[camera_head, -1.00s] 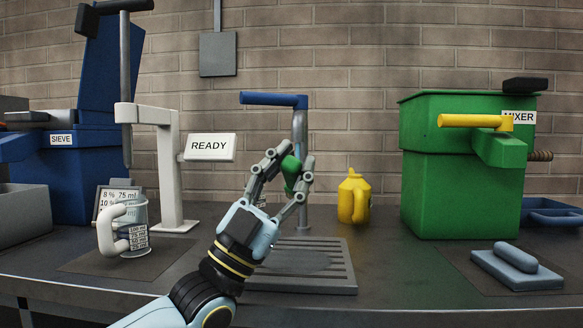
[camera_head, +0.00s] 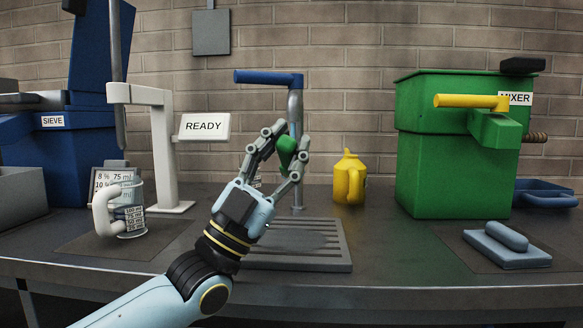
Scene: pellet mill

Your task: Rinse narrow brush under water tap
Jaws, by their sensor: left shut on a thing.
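The water tap (camera_head: 296,104) is a grey pipe with a blue lever handle (camera_head: 268,78) at its top, pointing left. My left gripper (camera_head: 287,152) is in front of the tap's pipe, below the blue handle. It is shut on a small green part (camera_head: 287,147), which seems to be the narrow brush's handle. The bristles cannot be made out, and the fingers hide part of the green piece. A slatted grey drain grate (camera_head: 320,262) lies below the gripper. No water stream is visible. My right gripper is not in view.
A clear measuring jug (camera_head: 133,214) and a white stand with a READY sign (camera_head: 203,126) are at left, near the blue sieve (camera_head: 88,120).

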